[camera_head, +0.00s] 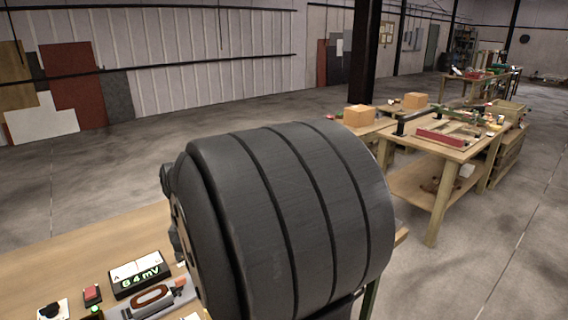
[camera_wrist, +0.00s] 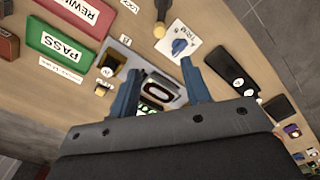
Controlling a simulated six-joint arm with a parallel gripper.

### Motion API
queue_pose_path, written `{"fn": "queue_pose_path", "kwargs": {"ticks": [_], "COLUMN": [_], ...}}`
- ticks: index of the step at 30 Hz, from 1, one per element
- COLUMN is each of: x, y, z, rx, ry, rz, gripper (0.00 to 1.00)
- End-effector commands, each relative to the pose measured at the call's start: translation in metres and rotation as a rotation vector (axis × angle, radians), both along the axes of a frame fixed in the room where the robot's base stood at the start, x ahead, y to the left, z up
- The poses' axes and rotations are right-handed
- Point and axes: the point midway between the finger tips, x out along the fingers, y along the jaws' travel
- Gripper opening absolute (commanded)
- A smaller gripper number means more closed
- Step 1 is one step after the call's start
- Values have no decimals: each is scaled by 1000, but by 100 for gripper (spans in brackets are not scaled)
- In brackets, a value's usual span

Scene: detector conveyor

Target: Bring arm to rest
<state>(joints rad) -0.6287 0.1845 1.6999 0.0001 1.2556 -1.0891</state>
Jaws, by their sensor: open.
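In the wrist view, my gripper (camera_wrist: 160,88) has its two blue fingers spread apart, with nothing seen held between them. It is over the wooden workbench (camera_wrist: 215,22). Below and between the fingers is a grey device with a dark oval opening (camera_wrist: 158,87), partly hidden by the gripper body. I cannot tell the exact height of the fingers above it. In the head view, a large dark part of my own arm fills the middle and hides my gripper.
The wrist view shows a green PASS tray (camera_wrist: 64,48), a red REWORK tray (camera_wrist: 88,12), a blue TRIM knob (camera_wrist: 180,46) and a black slab (camera_wrist: 230,70) around my gripper. In the head view, another wooden table (camera_head: 450,150) stands to the right across open floor (camera_head: 500,215).

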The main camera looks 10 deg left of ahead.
Motion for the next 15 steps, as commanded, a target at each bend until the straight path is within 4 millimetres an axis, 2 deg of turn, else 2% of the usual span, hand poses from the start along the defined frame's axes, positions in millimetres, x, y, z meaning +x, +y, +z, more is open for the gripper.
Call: {"fn": "queue_pose_path", "kwargs": {"ticks": [5,15], "x": [-1,-1], "y": [-1,-1], "z": [-25,-93], "rx": [-3,-4], "ry": [5,5], "rz": [0,0], "gripper": [44,44]}}
